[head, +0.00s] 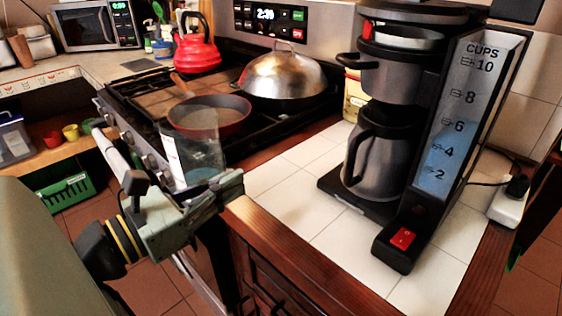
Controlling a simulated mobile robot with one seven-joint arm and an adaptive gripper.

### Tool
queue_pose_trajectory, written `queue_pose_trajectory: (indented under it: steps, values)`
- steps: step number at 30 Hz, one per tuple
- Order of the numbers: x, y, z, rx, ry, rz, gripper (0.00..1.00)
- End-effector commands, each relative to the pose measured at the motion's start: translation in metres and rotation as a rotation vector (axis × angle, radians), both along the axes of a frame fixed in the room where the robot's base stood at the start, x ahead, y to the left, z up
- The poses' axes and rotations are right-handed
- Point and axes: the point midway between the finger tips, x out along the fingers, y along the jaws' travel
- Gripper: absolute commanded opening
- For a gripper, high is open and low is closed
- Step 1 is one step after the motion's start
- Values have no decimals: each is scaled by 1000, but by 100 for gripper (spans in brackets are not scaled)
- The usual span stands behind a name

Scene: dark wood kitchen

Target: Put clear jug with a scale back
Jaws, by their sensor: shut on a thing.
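A clear jug (190,150) with faint markings on its left side is held upright in front of the stove's front edge. The red pan and oven front show through it. My gripper (212,190) is shut on the jug near its lower part. The fingers partly hide the jug's bottom. The jug is to the left of the white tiled counter (310,240) and appears clear of it.
A black coffee maker (400,215) with a cups scale stands on the tiled counter. The stove holds a red pan (230,125), a domed lid (283,75) and a red kettle (197,50). Tiles left of the coffee maker are free.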

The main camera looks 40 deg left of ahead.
Motion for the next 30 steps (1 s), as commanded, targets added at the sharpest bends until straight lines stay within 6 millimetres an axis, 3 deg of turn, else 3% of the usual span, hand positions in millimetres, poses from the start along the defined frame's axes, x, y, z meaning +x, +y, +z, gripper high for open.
queue_pose_trajectory:
  steps: [5,21,25,30]
  values:
    - [13,0,1,-1,0,-3,0]
    - [140,3,-10,-2,0,-4,0]
    - [156,4,-13,0,-1,-2,0]
    - [160,6,-21,-3,-1,2,0]
